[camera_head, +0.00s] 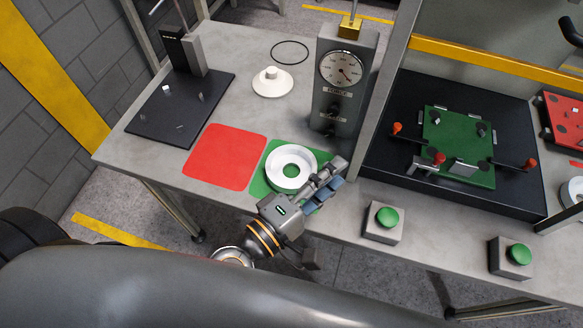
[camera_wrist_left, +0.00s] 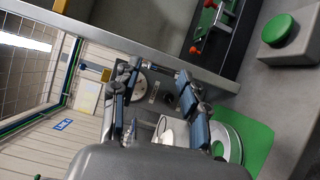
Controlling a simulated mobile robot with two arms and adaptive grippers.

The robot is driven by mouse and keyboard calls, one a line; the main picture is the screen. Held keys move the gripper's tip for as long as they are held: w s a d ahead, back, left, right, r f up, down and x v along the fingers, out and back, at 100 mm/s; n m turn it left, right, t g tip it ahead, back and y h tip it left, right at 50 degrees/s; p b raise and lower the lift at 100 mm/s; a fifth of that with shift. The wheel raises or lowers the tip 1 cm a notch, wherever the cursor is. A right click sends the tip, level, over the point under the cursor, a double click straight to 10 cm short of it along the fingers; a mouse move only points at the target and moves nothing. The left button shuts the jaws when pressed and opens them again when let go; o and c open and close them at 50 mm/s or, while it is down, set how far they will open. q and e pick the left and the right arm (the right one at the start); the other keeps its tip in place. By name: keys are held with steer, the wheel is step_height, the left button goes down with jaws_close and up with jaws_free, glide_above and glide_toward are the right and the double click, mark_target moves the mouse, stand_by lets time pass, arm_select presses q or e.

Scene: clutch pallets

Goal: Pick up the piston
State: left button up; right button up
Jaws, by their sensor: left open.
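A white ring (camera_head: 291,168) with a wide round hole lies on a green mat (camera_head: 258,184) near the table's front edge. A white disc with a raised knob (camera_head: 272,83) sits farther back on the table. I cannot tell for certain which of these is the piston. My left gripper (camera_head: 335,175) is open, just over the front right side of the ring and partly covering the mat. In the left wrist view its fingers (camera_wrist_left: 157,75) stand apart. The ring (camera_wrist_left: 236,143) shows partly behind the right finger there. My right gripper is not in view.
A grey press with a dial gauge (camera_head: 342,68) stands behind the gripper. A red mat (camera_head: 225,157) lies empty on the left. A black stand (camera_head: 180,103) is at the back left. A green fixture plate (camera_head: 458,145) and green buttons (camera_head: 387,217) are on the right.

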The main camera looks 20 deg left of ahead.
arm_select(q)
steer(key=w+a+r+n+t+y, duration=0.1)
steer(key=a+r+n+t+y, duration=0.25)
steer(key=n, duration=0.75)
steer(key=s+a+f+n+g+y, duration=0.1)
steer(key=a+f+n+g+y, duration=0.4)
steer(key=f+n+y, duration=0.55)
steer(key=n+g+p, duration=0.2)
steer(key=n, duration=0.4)
glide_toward(269, 168)
steer(key=x, duration=0.3)
steer(key=shift+w+r, duration=0.2)
steer(key=shift+w, duration=0.2)
steer(key=shift+w+a+f+p, duration=0.15)
steer(key=shift+w+f+p, duration=0.05)
steer(key=shift+w+p, duration=0.25)
steer(key=p+x, duration=0.1)
steer(key=x, duration=0.2)
steer(key=shift+w+a+f, duration=0.1)
steer(key=shift+a+f, duration=0.05)
steer(key=shift+f, duration=0.15)
steer(key=shift+w+a+f, duration=0.15)
steer(key=shift+w+f, duration=0.15)
steer(key=shift+c, duration=0.3)
